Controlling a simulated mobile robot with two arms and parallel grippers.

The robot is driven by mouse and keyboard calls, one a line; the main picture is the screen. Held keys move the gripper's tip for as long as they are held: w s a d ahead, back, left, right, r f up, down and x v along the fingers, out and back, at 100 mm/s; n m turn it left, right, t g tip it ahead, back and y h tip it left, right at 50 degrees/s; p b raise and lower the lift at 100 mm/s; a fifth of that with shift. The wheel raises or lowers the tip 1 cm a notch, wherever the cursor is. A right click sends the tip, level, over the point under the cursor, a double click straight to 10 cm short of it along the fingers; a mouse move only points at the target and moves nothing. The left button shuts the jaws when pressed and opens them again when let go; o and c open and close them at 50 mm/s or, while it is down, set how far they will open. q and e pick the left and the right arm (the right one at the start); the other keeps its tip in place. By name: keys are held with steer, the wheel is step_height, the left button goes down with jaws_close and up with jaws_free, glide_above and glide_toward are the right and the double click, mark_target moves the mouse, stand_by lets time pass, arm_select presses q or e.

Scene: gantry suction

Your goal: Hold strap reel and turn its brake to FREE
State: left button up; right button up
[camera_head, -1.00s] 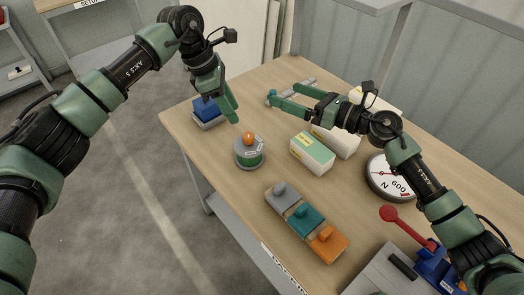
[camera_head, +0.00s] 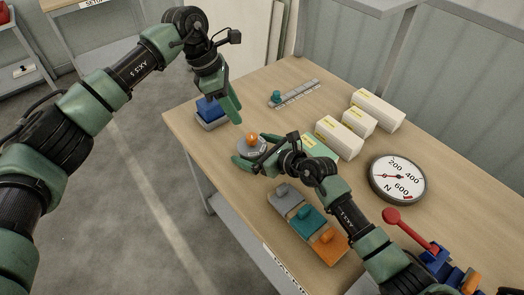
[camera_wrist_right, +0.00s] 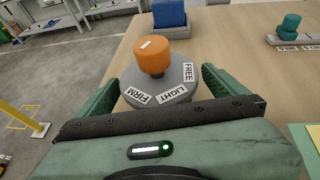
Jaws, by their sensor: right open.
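The strap reel (camera_head: 243,149) is a round grey-topped drum standing on the table, with an orange brake knob (camera_head: 252,138) on top. In the right wrist view the reel (camera_wrist_right: 183,96) carries the labels FIRM, LIGHT and FREE from left to right. The knob (camera_wrist_right: 152,55) has a white mark on top; I cannot tell which label it points at. My right gripper (camera_head: 254,150) is open, with one finger on each side of the reel; contact is not clear. My left gripper (camera_head: 234,118) hangs above and behind the reel, apart from it; its opening is unclear.
A blue block on a grey base (camera_head: 211,114) stands behind the reel. A tray with grey, teal and orange knobs (camera_head: 296,207) lies in front. White boxes (camera_head: 340,138), a dial gauge (camera_head: 398,178) and a red-knobbed lever (camera_head: 408,228) are to the right.

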mark_target(247, 147)
steer(key=shift+x, duration=1.5)
steer(key=shift+c, duration=0.3)
steer(key=shift+c, duration=0.7)
steer(key=c, duration=1.8)
